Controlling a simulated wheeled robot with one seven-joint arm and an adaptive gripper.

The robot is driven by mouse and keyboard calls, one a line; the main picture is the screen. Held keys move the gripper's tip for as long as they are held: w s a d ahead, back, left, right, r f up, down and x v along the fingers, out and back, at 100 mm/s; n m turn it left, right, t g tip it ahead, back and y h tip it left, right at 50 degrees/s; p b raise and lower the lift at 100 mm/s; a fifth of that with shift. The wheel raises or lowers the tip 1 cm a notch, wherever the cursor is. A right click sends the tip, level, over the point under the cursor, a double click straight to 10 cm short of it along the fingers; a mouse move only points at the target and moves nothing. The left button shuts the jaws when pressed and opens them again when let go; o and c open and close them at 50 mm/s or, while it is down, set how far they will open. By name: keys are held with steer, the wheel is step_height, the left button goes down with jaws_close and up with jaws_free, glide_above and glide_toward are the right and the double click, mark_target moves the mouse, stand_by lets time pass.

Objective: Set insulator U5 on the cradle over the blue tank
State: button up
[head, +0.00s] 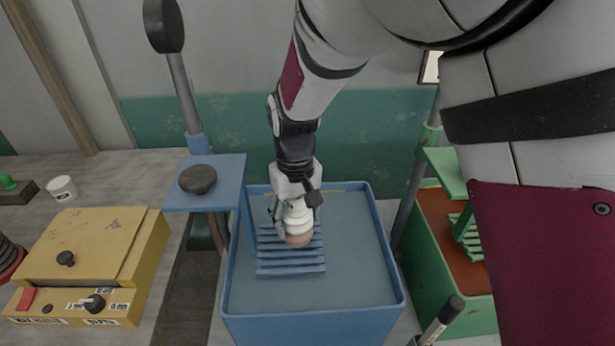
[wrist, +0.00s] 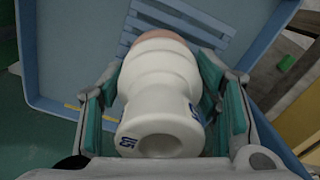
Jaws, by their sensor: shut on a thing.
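A white ribbed insulator (head: 297,222) with a brownish end is held in my gripper (head: 295,208), brown end down. In the wrist view the insulator (wrist: 158,95) sits between the two green-padded fingers of my gripper (wrist: 160,75); blue marking shows on its near collar, partly turned away and hard to read. The cradle of blue slats (head: 290,269) lies over the blue tank (head: 365,315). The insulator is above the cradle's slats; I cannot tell whether its lower end touches them. The cradle also shows in the wrist view (wrist: 190,20), partly hidden behind the insulator.
A blue post with a shelf (head: 232,168) bearing a dark disc (head: 197,179) stands left of the tank. A green tank (head: 430,220) with green slats is at right. A yellow box (head: 90,240) with a knob and a white tub (head: 62,188) are at left.

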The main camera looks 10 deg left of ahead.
mark_target(289, 227)
steer(key=shift+a+f, duration=0.15)
steer(key=shift+a, duration=0.8)
steer(key=shift+f+p, duration=0.3)
steer(key=shift+f, duration=1.35)
steer(key=shift+f, duration=0.15)
steer(key=o, duration=1.7)
